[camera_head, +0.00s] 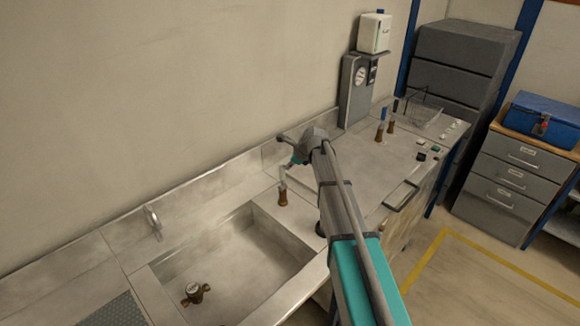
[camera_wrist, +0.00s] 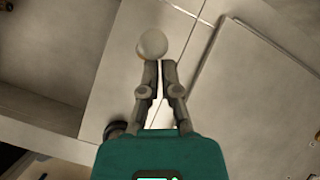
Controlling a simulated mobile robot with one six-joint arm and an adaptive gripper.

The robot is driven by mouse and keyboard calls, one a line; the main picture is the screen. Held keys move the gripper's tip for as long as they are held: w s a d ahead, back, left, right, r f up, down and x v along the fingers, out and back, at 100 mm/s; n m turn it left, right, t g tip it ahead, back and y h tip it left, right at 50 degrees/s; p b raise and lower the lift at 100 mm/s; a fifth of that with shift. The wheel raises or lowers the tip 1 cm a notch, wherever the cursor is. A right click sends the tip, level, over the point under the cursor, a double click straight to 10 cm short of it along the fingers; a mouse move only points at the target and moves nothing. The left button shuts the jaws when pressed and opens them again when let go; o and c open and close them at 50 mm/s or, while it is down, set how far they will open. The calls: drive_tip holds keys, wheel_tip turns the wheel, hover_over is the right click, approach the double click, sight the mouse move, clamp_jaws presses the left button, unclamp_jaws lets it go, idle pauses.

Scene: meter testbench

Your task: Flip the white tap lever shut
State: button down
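The white tap lever shows in the wrist view as a pale round knob (camera_wrist: 153,43) just beyond the fingertips, nearer the left finger. I cannot tell whether it touches the finger. In the head view a small tap with a brass-brown body (camera_head: 283,198) and a pale upper part stands upright on the bench, right of the sink. My gripper (camera_wrist: 159,66) has its two fingers close together, with only a thin gap and nothing between them. In the head view my gripper (camera_head: 290,164) is directly above this tap, and its fingertips are hard to make out.
A steel sink (camera_head: 165,272) with a loose brass fitting (camera_head: 195,293) inside lies to the left. Two taps with blue tops (camera_head: 381,128) (camera_head: 392,118) stand further right. A grey gauge column (camera_head: 355,92) stands by the wall. A handled panel (camera_head: 401,196) lies right of my arm.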

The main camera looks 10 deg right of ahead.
wheel_tip(320, 180, up, 8)
drive_tip(key=s+d+p, duration=0.1)
drive_tip(key=d+p, duration=0.1)
drive_tip(key=p, duration=0.5)
drive_tip(key=shift+r+p, duration=0.2)
drive_tip(key=shift+p, duration=0.2)
drive_tip(key=shift+s, duration=0.1)
drive_tip(key=s+d+f+n+g+h+b, duration=0.1)
drive_tip(key=s+f+n+b, duration=0.2)
drive_tip(key=s+n, duration=0.4)
drive_tip(key=s+d+f+n+g+h+b, duration=0.2)
drive_tip(key=s+f+n+b, duration=0.2)
drive_tip(key=s, duration=1.1)
drive_tip(key=s+d+f+n+g+h+b, duration=0.1)
drive_tip(key=s+d+f+n+h+b, duration=0.1)
drive_tip(key=s+f+n, duration=0.4)
drive_tip(key=s+n+b, duration=0.1)
drive_tip(key=s+n, duration=0.4)
drive_tip(key=s, duration=0.1)
drive_tip(key=shift+d+f+n, duration=0.2)
drive_tip(key=shift+n, duration=0.1)
drive_tip(key=shift+a, duration=0.15)
